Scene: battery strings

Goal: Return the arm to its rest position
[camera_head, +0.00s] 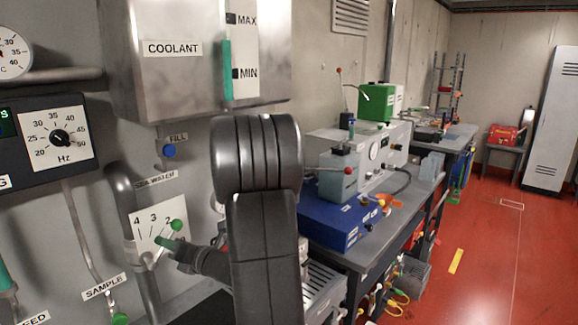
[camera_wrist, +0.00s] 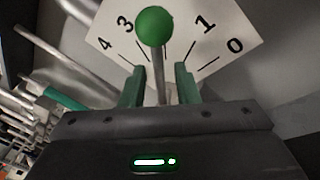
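My dark arm (camera_head: 262,200) reaches down in front of the wall panel in the head view. My gripper (camera_head: 163,243) is at a lever with a green ball knob (camera_head: 177,225), in front of a white plate (camera_head: 146,217) numbered 4, 3, 2. In the wrist view, the two green fingers of my gripper (camera_wrist: 160,68) stand apart, one on each side of the lever's rod. Gaps show beside the rod, so the gripper looks open. The green knob (camera_wrist: 153,25) is beyond the fingertips and covers the plate (camera_wrist: 215,18) between 3 and 1.
A coolant tank (camera_head: 185,85) is above the arm. A dial panel (camera_head: 57,138) and pipes are on the left. A workbench (camera_head: 395,215) with a blue box (camera_head: 325,221) and instruments stands right of the arm. The red floor (camera_head: 500,250) is open at the right.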

